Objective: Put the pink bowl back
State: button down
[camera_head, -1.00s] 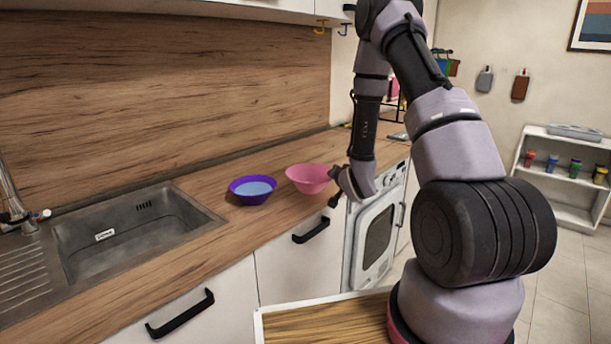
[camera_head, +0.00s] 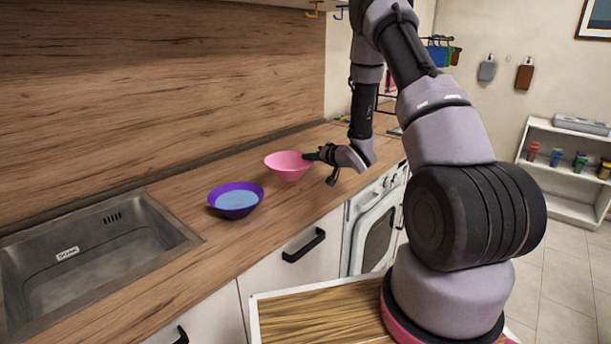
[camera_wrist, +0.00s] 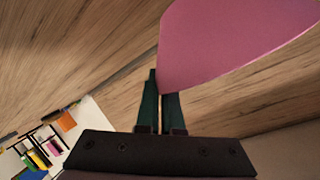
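The pink bowl (camera_head: 289,168) is upright over the wooden counter, behind and to the right of a purple bowl. My gripper (camera_head: 312,156) is at its right rim, reaching in from the right. In the wrist view the bowl (camera_wrist: 235,45) fills the upper right. The two dark green fingers of my gripper (camera_wrist: 160,85) are close together there, with the bowl's wall between them. The bowl appears held a little above the counter; the exact gap cannot be told.
The purple bowl (camera_head: 236,201) with a light blue inside stands on the counter (camera_head: 170,185). A sink (camera_head: 90,245) is at the left. A white oven (camera_head: 375,235) is below the counter's right part. Hooks (camera_head: 315,10) hang above. A white shelf (camera_head: 565,175) stands far right.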

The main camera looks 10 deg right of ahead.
jog(key=shift+f, duration=2.45)
jog(key=shift+f, duration=0.1)
jog(key=c, duration=1.1)
grip_release()
jog(key=shift+o, duration=0.2)
